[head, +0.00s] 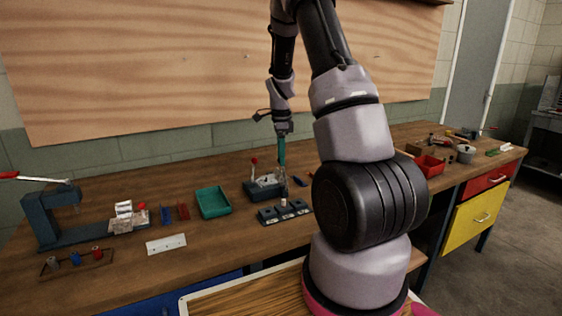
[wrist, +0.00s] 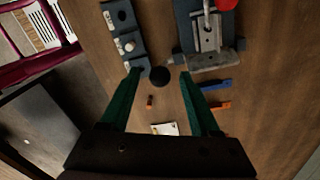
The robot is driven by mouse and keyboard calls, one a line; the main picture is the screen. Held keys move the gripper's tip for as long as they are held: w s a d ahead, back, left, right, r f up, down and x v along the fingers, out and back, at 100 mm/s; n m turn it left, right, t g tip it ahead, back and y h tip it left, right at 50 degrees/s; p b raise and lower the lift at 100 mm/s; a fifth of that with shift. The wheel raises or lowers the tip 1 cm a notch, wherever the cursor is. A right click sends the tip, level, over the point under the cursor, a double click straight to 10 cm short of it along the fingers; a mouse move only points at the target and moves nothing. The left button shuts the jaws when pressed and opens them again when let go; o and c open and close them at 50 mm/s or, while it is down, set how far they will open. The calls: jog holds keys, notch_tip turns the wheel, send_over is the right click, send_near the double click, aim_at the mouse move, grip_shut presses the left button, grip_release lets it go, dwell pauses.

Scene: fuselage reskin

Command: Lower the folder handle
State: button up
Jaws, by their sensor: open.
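A small blue-grey bench tool (head: 262,188) with a red-knobbed lever (head: 254,162) stands mid-bench; it looks like the folder, though I cannot be sure. In the wrist view its grey metal part (wrist: 208,42) is at the top, with the red knob (wrist: 227,4) at the edge. My gripper (wrist: 160,72) is open, its green fingers pointing down. A dark round knob (wrist: 159,76) shows between the fingertips; I cannot tell whether it is the handle's end or whether the fingers touch it. In the head view my gripper (head: 282,165) is just above the tool's right side.
A dark block with pegs (head: 285,212) stands in front of the tool. A green tray (head: 213,202) is left of it. A press-like frame with a red handle (head: 42,215) stands far left. A red bin (head: 430,166) is to the right. Blue (wrist: 213,86) and orange strips lie nearby.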

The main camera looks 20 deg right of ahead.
jog(key=shift+f, duration=1.05)
grip_shut()
jog(key=shift+r, duration=0.1)
dwell(0.6)
